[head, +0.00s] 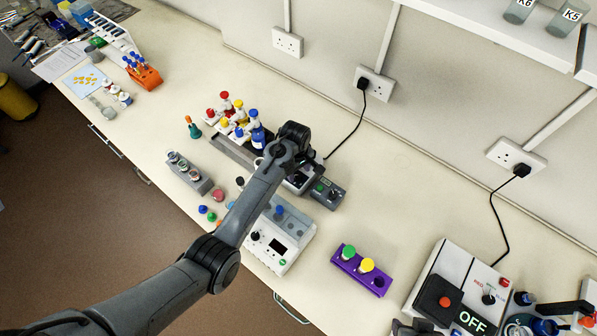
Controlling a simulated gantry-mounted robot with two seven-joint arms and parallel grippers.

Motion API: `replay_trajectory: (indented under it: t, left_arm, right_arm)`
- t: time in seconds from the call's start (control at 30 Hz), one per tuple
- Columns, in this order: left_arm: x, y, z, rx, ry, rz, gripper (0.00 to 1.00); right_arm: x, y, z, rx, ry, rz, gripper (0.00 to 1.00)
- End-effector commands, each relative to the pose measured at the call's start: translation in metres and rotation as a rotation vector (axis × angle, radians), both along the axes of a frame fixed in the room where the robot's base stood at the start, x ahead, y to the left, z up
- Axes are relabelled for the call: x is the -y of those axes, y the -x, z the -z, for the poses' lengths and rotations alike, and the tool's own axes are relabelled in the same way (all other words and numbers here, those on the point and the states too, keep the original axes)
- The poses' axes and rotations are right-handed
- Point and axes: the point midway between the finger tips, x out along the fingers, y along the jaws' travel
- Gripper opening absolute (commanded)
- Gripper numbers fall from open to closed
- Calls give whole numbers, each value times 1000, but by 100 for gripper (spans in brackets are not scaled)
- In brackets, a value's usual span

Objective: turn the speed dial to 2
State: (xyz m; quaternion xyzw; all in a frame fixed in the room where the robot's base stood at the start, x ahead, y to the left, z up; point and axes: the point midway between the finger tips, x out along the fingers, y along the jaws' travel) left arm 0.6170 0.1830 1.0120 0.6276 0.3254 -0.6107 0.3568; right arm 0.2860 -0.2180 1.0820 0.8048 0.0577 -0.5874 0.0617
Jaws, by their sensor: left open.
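My left arm comes in from the lower left and its wrist bends down over a grey device at the back middle of the bench. My left gripper (299,179) points down there, open, with its fingertips mostly hidden by the wrist. A small dark grey control box (327,194) sits right beside it, with a green spot and a dark knob (318,187), close to the gripper. Whether they touch, and what the knob's marks read, is too small to tell. Other knobs are on the white device with a display (280,240) and on the white OFF unit (453,279). My right gripper is not in view.
Colored-cap bottles (240,117) stand just left of the wrist. A grey rack (188,173) and loose caps lie nearer the front. A purple rack (361,272) stands to the right. A black cable (349,134) runs to the wall socket.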

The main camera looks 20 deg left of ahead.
Motion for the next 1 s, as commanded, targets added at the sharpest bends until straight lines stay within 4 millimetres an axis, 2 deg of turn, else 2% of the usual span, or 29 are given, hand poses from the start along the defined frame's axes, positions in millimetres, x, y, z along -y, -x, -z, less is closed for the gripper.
replay_trajectory:
  t: [0.2, 0.53, 0.87, 0.9, 1.0]
  left_arm:
    - [0, -1, 14, 1, 0, 1, 57]
    - [0, -1, 16, 1, 0, 1, 56]
    - [0, -1, 16, 1, 0, 1, 5]
    - [0, -1, 16, 1, 0, 1, 1]
    - [0, -1, 15, 0, 0, -2, 1]
  right_arm:
    - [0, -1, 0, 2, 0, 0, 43]
    - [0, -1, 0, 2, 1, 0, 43]
    - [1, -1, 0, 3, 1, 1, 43]
    - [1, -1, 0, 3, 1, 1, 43]
    - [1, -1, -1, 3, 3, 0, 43]
